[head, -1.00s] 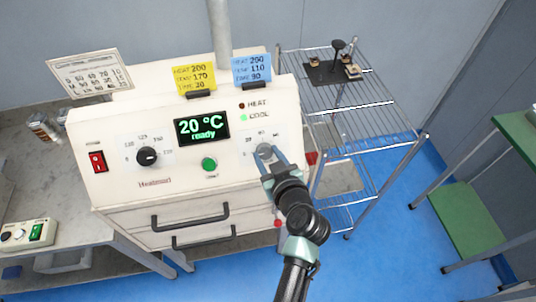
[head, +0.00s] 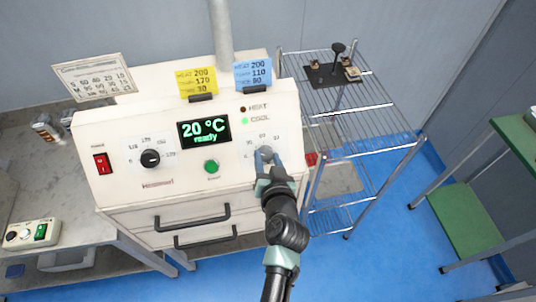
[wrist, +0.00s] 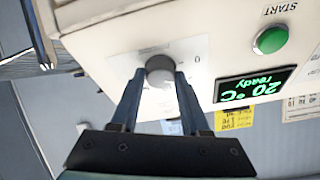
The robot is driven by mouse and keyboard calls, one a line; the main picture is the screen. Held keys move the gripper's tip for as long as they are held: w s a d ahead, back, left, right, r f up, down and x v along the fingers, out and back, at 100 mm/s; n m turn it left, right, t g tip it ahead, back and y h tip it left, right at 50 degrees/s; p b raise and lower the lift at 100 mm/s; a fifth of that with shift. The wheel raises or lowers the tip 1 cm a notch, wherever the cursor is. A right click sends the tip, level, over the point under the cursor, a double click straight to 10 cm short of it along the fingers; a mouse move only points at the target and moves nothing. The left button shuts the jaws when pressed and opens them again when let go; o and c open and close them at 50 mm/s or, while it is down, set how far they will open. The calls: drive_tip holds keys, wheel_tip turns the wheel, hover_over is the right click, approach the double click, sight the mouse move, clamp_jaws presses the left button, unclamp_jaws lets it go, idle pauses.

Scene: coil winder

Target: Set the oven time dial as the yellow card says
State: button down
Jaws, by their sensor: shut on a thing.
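The oven's grey time dial (head: 264,152) is on the right of the white front panel. My gripper (head: 267,160) is at the dial, its two fingers on either side of it. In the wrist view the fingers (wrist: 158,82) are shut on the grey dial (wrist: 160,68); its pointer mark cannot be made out. The yellow card (head: 197,82) stands on top of the oven and reads heat 200, temp 170, and a last line ending in 30. The blue card (head: 253,73) beside it reads 200, 110, and what looks like 90.
The black temperature dial (head: 150,158), red power switch (head: 101,163) and green start button (head: 211,166) are on the same panel. The display (head: 204,130) reads 20 °C ready. A wire rack (head: 345,110) stands close on the right. Oven drawer handles (head: 192,216) stick out below.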

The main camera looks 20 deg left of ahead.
drive_tip(key=shift+r+m+h+p, duration=0.15)
drive_tip(key=shift+m+h+p, duration=0.25)
drive_tip(key=shift+m+p, duration=0.85)
drive_tip(key=shift+m, duration=0.45)
drive_tip(key=shift+c, duration=1.9)
unclamp_jaws()
drive_tip(key=shift+s, duration=0.1)
drive_tip(key=b+v, duration=0.2)
drive_tip(key=v, duration=1)
drive_tip(key=shift+s, duration=0.4)
